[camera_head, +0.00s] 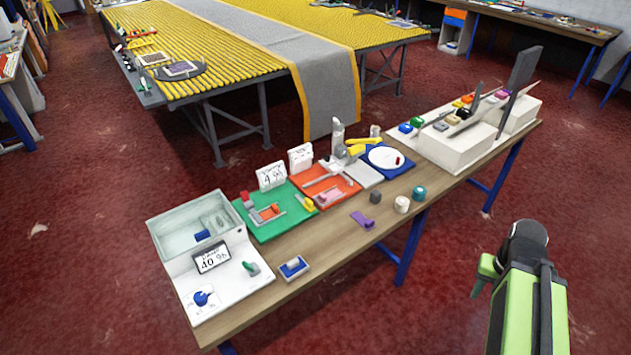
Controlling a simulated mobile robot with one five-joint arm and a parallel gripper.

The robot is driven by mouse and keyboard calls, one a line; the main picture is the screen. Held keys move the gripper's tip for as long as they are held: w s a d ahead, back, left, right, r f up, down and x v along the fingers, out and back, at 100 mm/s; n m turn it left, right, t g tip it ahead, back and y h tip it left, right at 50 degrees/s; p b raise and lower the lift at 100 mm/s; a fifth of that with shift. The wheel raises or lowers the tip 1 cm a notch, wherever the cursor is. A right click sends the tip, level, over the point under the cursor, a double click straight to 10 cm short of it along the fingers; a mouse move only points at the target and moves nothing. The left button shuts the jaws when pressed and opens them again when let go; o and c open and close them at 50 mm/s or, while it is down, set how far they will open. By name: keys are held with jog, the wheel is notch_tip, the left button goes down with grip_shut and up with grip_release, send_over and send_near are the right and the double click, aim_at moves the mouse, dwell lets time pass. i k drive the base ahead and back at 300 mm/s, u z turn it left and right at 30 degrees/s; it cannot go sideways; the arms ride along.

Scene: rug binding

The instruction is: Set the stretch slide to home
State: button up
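The long wooden workbench (330,245) carries several small fixtures. A green plate (290,226) holds grey rails with a red-orange block (268,213) between them and small red and yellow blocks at its edges. Beside it, an orange plate (347,184) has a grey bar and a pink piece (330,195). Neither is readably labelled as the stretch slide, so I cannot tell which part it is. My lime-green and black arm stands at the lower right, apart from the bench. A green part of its end (485,272) shows, but the fingertips cannot be made out.
A white panel (225,285) with a display, blue knob and green lever is at the bench's near left, below a clear-sided bin (193,228). A blue-grey box (294,267), purple piece (362,219) and small cylinders (402,204) line the front. Red floor (440,300) is open between arm and bench.

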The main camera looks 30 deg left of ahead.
aim_at(306, 203)
jog(key=i, duration=0.6)
jog(key=u, duration=0.35)
jog(key=k, duration=0.1)
jog(key=u, duration=2.65)
jog(key=i, duration=1)
jog(key=u, duration=0.25)
